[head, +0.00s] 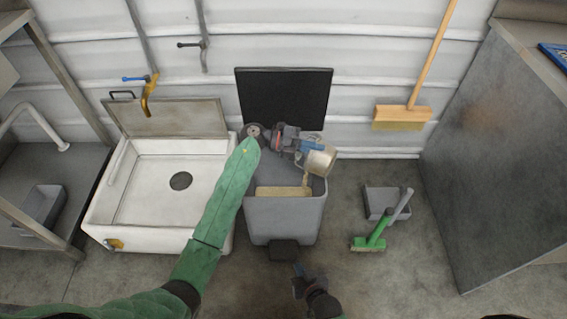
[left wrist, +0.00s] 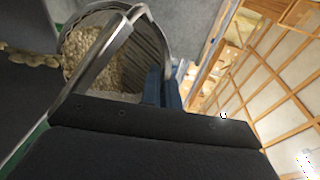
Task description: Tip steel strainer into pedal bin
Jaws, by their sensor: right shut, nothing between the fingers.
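The steel strainer (head: 320,161) hangs tilted over the open grey pedal bin (head: 283,222). My left gripper (head: 310,146) is above the bin, its blue fingers shut on the strainer's handle. In the left wrist view the strainer (left wrist: 142,38) holds pale, lumpy substrate (left wrist: 92,58) against one side, beside the blue fingers (left wrist: 162,88). A small tan streak shows below the strainer's mouth, and a tan layer (head: 283,191) shows inside the bin. The bin's black lid (head: 283,97) stands up at the back. My right gripper (head: 299,272) is shut and empty, low in front of the bin's pedal (head: 284,250).
A white sink (head: 150,195) with its cover raised stands left of the bin. A green brush (head: 372,240) and grey dustpan (head: 380,203) lie on the floor at right. A broom (head: 402,117) hangs on the wall. A metal counter (head: 500,150) stands far right.

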